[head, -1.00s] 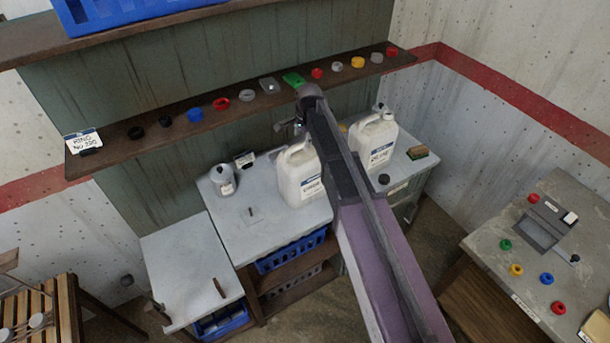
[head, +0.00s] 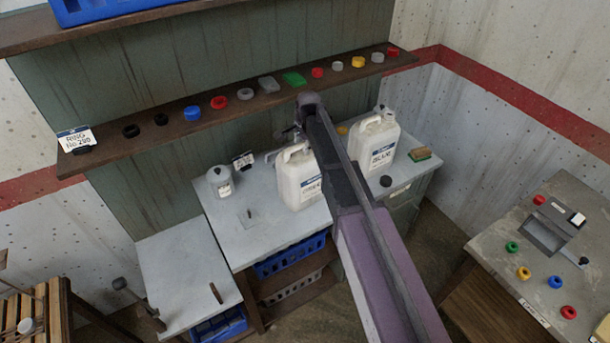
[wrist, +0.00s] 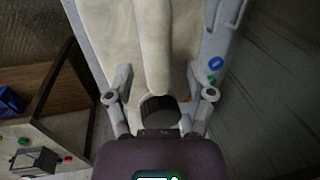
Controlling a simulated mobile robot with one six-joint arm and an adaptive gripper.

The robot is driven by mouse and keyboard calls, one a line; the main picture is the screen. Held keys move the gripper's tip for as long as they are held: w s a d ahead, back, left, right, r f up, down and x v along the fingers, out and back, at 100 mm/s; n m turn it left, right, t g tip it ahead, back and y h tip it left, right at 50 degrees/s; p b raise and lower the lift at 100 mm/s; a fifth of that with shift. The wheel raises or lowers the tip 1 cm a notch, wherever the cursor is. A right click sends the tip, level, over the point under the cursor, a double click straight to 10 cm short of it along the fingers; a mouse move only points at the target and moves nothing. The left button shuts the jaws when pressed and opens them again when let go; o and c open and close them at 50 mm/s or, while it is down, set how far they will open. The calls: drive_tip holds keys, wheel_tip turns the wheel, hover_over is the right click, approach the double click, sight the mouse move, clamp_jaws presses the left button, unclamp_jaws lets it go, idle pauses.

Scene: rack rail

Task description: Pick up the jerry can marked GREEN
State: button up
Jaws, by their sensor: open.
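Two cream jerry cans stand upright on the grey bench. The left jerry can (head: 298,178) has a white and blue label that seems to read GREEN; it is small and blurred. My arm hides its right side. The right jerry can (head: 378,142) has a similar label that I cannot read surely. In the wrist view, a cream jerry can (wrist: 115,40) with its raised handle (wrist: 153,45) fills the top middle; no label shows there. My gripper (wrist: 160,96) is open, its fingers apart on either side of the handle's near end and a dark round part. I see no grip.
A shelf (head: 225,118) with several coloured rings runs behind and above the bench. A grey bottle (head: 220,182) stands left of the cans, a brush (head: 420,154) to the right. A side table (head: 500,240) with rings stands at right.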

clamp_jaws()
drive_tip(key=shift+w+r, duration=0.1)
drive_tip(key=shift+r, duration=0.05)
idle(0.5)
drive_tip(key=shift+r+p, duration=1.7)
drive_tip(key=shift+p, duration=0.15)
drive_tip(key=shift+s, duration=0.8)
drive_tip(key=s+d+r+p, duration=0.1)
drive_tip(key=s, duration=1.3)
drive_tip(key=shift+s+d+r, duration=0.15)
drive_tip(key=shift+s+d, duration=0.05)
drive_tip(key=shift+d, duration=0.1)
drive_tip(key=shift+s, duration=0.1)
